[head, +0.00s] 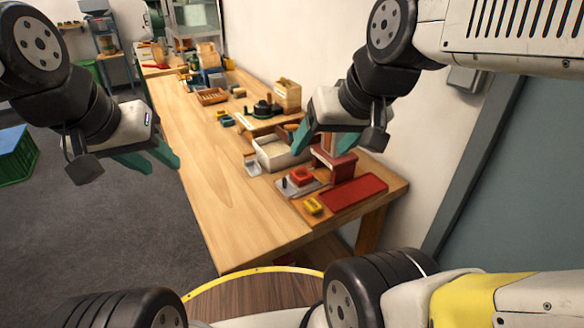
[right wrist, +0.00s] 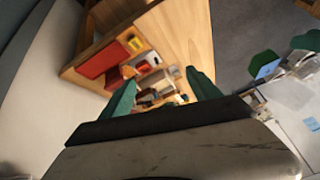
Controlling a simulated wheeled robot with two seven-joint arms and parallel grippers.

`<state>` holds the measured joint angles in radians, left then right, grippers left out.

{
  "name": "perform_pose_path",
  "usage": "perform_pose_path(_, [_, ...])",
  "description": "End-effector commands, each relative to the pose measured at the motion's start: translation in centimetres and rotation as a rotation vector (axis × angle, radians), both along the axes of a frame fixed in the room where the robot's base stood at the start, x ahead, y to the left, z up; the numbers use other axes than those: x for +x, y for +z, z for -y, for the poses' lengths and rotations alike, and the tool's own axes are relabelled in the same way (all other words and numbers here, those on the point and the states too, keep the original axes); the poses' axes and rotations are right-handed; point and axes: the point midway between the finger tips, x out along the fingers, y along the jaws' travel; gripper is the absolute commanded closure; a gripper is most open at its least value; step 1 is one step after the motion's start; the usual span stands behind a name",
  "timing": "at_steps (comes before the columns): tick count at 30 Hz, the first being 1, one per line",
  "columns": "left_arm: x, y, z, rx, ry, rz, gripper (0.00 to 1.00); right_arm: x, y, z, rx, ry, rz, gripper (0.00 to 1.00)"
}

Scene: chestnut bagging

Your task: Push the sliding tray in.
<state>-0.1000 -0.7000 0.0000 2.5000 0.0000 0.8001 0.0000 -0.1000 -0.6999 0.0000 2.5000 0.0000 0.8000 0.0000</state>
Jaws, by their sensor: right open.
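A grey flat tray (head: 287,191) carrying a red square piece (head: 302,176) juts out at the left of a dark red stand (head: 335,165) near the table's right end. I take it for the sliding tray; how far it is out is hard to tell. It shows small in the right wrist view (right wrist: 143,67). My right gripper (head: 318,152) is open and empty above and behind it, its fingers partly covering the stand and a white bin. In the right wrist view its fingers (right wrist: 160,90) are wide apart. My left gripper (head: 163,165) is open and empty, off the table's left edge.
A red mat (head: 354,194) and a small yellow block (head: 313,206) lie beside the tray. A white bin (head: 272,153) stands behind it. Several boxes and tools line the wall side. The wooden table's (head: 215,190) left half is clear.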

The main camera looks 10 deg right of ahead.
Motion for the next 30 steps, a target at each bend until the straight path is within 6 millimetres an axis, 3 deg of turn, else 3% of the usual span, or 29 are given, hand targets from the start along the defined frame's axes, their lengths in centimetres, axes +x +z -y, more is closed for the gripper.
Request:
perform_pose_path(8, [0.0, 0.0, 0.0, 0.0, 0.0, 0.0, 0.64, 0.0, 0.0, 0.0, 0.0, 0.0, 0.0, 0.28])
perform_pose_path(14, [0.0, 0.0, 0.0, 0.0, 0.0, 0.0, 0.64, 1.1, 0.0, 0.0, -0.025, 0.028, -0.022, 0.65])
perform_pose_path(16, [0.0, 0.0, 0.0, 0.0, 0.0, 0.0, 0.64, 2.4, -0.2, -0.1, -0.057, 0.064, -0.05, 0.77])
perform_pose_path(23, [0.0, 0.0, 0.0, 0.0, 0.0, 0.0, 0.64, 9.3, -2.3, -0.7, -0.202, 0.263, -0.18, 0.77])
perform_pose_path(30, [0.0, 0.0, 0.0, 0.0, 0.0, 0.0, 0.64, 16.6, -7.7, -2.1, -0.319, 0.504, -0.319, 0.77])
